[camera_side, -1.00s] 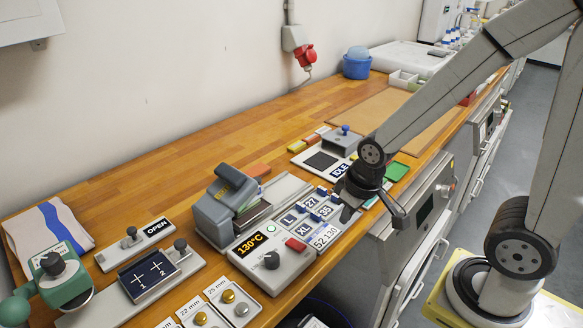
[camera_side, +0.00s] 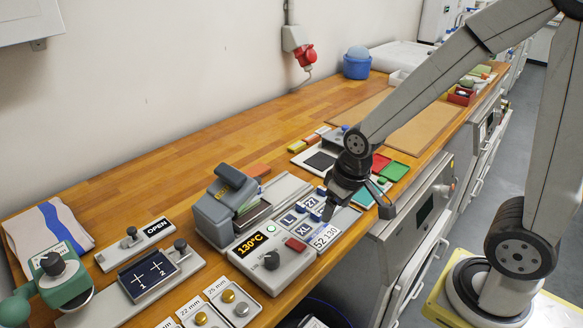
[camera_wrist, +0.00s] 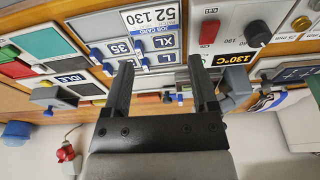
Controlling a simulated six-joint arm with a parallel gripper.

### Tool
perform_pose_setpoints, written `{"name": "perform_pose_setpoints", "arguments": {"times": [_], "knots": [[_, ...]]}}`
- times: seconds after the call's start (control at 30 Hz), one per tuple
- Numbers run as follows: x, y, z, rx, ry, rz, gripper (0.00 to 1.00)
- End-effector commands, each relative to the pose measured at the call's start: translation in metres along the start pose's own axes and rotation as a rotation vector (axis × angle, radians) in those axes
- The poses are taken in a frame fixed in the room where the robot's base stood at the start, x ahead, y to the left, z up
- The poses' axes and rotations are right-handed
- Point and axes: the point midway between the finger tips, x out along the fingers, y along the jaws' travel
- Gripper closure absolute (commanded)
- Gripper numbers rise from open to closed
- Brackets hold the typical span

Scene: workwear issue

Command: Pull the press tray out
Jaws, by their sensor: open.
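The grey heat press (camera_side: 212,214) with its dark handle stands behind the 130°C control box (camera_side: 270,258). What looks like the press tray, a dark flat plate (camera_side: 252,217), sits low at the press's right side. The press is partly visible at the right of the wrist view (camera_wrist: 236,84). My gripper (camera_side: 358,208) is open and empty, to the right of the press and apart from it, above the label blocks. In the wrist view its two fingers (camera_wrist: 160,68) stand wide apart, with label blocks showing between and beyond them. The tray is not clear in the wrist view.
Blue-knobbed label blocks marked L and XL (camera_side: 304,230) lie between the press and my gripper, behind the job card (camera_side: 325,238). Bare wood (camera_side: 150,200) lies behind the press.

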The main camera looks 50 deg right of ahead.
Motion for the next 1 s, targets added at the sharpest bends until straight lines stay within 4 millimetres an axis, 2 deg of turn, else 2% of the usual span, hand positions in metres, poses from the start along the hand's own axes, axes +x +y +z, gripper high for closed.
{"name": "perform_pose_setpoints", "arguments": {"times": [0.6, 1.0], "knots": [[0.014, 0.002, -0.145, 0.168, -0.099, 0.012, 0.25], [0.032, 0.006, -0.222, 0.282, -0.166, 0.029, 0.25]]}}
